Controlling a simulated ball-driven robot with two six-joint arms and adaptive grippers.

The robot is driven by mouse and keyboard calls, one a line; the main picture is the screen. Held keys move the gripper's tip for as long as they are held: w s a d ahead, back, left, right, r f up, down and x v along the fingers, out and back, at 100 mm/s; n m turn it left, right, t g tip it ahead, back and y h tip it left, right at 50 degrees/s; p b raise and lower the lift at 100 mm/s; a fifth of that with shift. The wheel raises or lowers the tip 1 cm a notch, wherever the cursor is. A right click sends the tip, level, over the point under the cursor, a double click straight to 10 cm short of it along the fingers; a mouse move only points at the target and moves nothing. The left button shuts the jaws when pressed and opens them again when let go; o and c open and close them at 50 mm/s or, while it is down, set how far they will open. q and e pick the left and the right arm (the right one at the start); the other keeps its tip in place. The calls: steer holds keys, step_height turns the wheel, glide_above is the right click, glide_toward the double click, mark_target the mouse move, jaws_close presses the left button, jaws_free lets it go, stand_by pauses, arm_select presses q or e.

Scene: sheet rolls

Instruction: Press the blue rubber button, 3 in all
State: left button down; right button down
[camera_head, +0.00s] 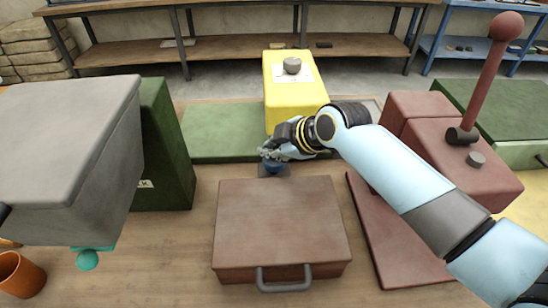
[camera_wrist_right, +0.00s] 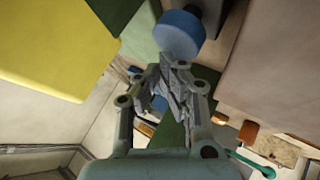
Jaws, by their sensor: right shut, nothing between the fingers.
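The blue rubber button (camera_head: 275,168) sits on a small dark base behind the brown-red case, partly hidden by my right gripper. In the right wrist view the button (camera_wrist_right: 178,36) is a blue round cap just beyond the fingertips. My right gripper (camera_head: 270,155) is shut and empty, with its fingers at the button in the head view. The closed fingertips (camera_wrist_right: 174,66) show close to the cap; I cannot tell whether they touch it or whether it is pressed down. My left gripper is in neither view.
A brown-red case (camera_head: 282,222) with a grey handle lies in front of the button. A yellow block (camera_head: 290,95) with a grey knob stands behind. A red lever box (camera_head: 440,150) is at right, a grey box (camera_head: 75,140) and green block (camera_head: 165,150) at left.

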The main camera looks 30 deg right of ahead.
steer(key=shift+f+b, duration=0.75)
steer(key=shift+f, duration=0.5)
stand_by(0.9)
steer(key=shift+r, duration=0.1)
steer(key=shift+r+p, duration=1.3)
steer(key=shift+p, duration=0.05)
step_height(320, 180, up, 5)
steer(key=p, duration=0.5)
steer(key=shift+r, duration=0.1)
stand_by(1.4)
